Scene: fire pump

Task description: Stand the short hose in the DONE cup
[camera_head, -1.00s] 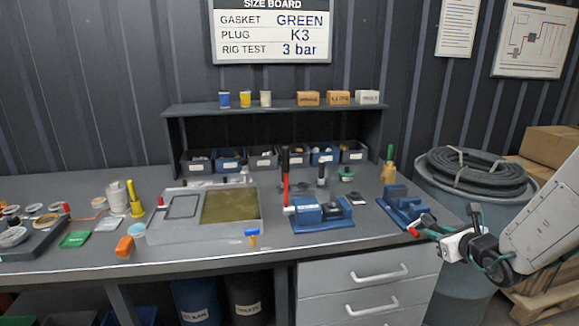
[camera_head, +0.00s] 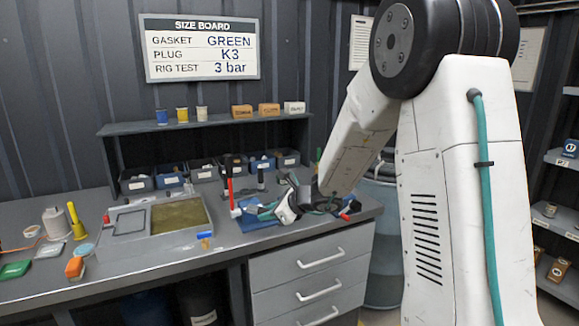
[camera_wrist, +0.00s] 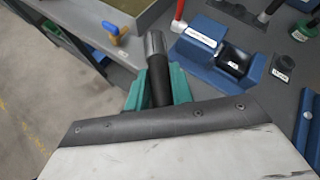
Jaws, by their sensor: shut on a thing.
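The short hose (camera_wrist: 158,78) is a black tube with a silver metal end (camera_wrist: 154,43). In the wrist view it stands out from between the teal fingers of my gripper (camera_wrist: 157,92), which is shut on it. The hose's lower part is hidden by the fingers and wrist. I cannot pick out the DONE cup with certainty in either view; labels there are too small to read.
A blue fixture with a black block (camera_wrist: 234,62) is close on the right in the wrist view. A blue and orange piece (camera_wrist: 115,33) lies near the bench edge. A grey tray (camera_head: 160,237) is left of my gripper. Drawers (camera_head: 310,265) are below. Open floor is in front.

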